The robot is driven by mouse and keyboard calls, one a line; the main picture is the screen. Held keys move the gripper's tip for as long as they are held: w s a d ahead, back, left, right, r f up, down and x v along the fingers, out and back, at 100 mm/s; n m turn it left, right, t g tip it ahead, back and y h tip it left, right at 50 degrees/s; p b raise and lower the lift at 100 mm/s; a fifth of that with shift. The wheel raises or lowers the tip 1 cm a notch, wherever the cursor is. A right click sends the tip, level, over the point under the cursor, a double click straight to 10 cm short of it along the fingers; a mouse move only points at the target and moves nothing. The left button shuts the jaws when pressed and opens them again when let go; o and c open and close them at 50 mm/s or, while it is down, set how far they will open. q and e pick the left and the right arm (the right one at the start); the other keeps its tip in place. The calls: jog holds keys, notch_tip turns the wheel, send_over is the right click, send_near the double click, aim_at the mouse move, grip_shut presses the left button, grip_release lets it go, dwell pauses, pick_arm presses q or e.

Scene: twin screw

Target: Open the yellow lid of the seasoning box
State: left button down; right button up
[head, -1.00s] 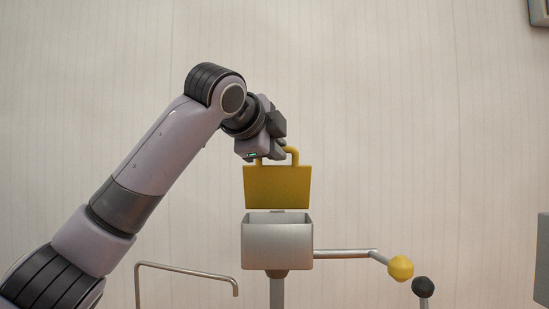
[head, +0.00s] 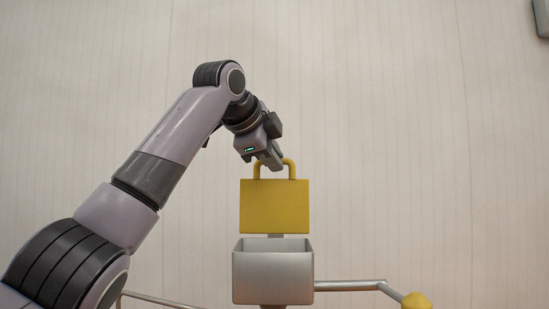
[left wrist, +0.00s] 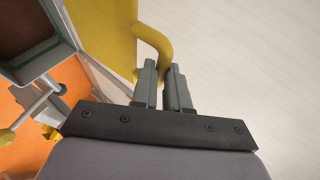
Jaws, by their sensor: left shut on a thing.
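The yellow lid (head: 274,208) stands raised, about upright, above the back of the open grey metal seasoning box (head: 272,278). Its looped yellow handle (head: 290,166) is at the top. The left wrist view shows my gripper's two fingers (left wrist: 162,66) close together at the curved handle (left wrist: 153,38), beside the lid (left wrist: 103,30). The box's brown inside (left wrist: 22,30) also shows there. My right gripper is not in view.
A metal rod (head: 350,286) runs right from the box to a yellow knob (head: 416,300). A thin metal bar (head: 160,300) is low on the left.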

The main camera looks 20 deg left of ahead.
pick_arm(q)
jog(key=shift+w+a+r, duration=0.1)
jog(key=shift+w+r, duration=0.1)
jog(key=shift+r, duration=0.25)
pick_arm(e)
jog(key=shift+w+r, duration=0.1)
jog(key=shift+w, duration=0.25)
pick_arm(q)
jog(key=c, duration=1.4)
grip_release()
jog(key=shift+o, duration=1.4)
jog(key=shift+s, duration=0.2)
jog(key=b+v, duration=0.1)
jog(key=v, duration=0.6)
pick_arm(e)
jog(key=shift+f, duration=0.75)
pick_arm(q)
jog(key=shift+w+r, duration=0.1)
jog(key=shift+w, duration=0.05)
